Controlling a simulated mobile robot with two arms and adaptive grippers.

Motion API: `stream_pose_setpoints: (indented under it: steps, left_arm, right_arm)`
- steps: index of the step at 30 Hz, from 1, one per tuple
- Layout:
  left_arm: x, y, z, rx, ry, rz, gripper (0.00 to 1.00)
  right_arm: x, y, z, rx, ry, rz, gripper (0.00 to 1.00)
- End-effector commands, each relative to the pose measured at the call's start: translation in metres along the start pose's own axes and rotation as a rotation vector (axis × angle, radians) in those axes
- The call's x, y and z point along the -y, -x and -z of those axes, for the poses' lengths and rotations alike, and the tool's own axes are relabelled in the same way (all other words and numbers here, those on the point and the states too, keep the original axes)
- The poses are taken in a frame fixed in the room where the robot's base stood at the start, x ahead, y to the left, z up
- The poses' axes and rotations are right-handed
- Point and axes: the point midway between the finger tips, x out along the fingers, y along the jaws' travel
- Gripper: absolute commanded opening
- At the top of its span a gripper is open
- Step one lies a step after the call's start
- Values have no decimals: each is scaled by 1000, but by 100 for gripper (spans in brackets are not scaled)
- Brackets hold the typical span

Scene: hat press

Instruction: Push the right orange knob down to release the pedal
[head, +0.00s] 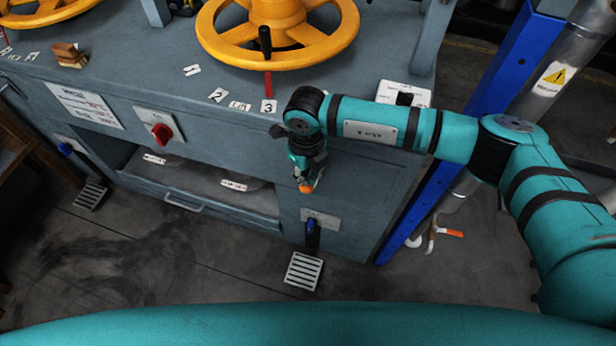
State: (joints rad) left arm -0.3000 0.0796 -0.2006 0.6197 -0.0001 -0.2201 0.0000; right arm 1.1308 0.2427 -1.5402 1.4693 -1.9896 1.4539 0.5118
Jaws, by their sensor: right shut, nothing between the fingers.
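My right gripper (307,181) points down in front of the right end of the grey press cabinet, with its fingers shut and empty. A small orange knob (306,188) shows right at its fingertips; I cannot tell whether they touch it. The right pedal (303,271), a pale slatted plate, sits at the foot of the cabinet near the floor. My left gripper is out of view.
Yellow handwheels (278,30) stand on the cabinet top. A red switch (162,132) is on its front, and a left pedal (91,195) is at the far left. A blue post (505,75) stands on the right. The floor in front is clear.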

Motion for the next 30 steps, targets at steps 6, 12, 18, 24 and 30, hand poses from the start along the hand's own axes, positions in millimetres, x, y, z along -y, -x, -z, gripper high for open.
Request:
stream_pose_setpoints:
  steps: [6,12,18,24,30]
  left_arm:
    - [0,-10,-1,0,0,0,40]
    - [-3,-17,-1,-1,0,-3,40]
    - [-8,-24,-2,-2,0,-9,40]
    - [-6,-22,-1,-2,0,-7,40]
    - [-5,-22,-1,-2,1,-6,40]
  right_arm:
    - [0,-12,0,-1,0,0,0]
    - [0,-20,0,-1,0,0,0]
    - [0,-29,1,-2,0,0,0]
    - [0,-27,1,-3,0,0,0]
    - [0,-26,1,-3,0,0,0]
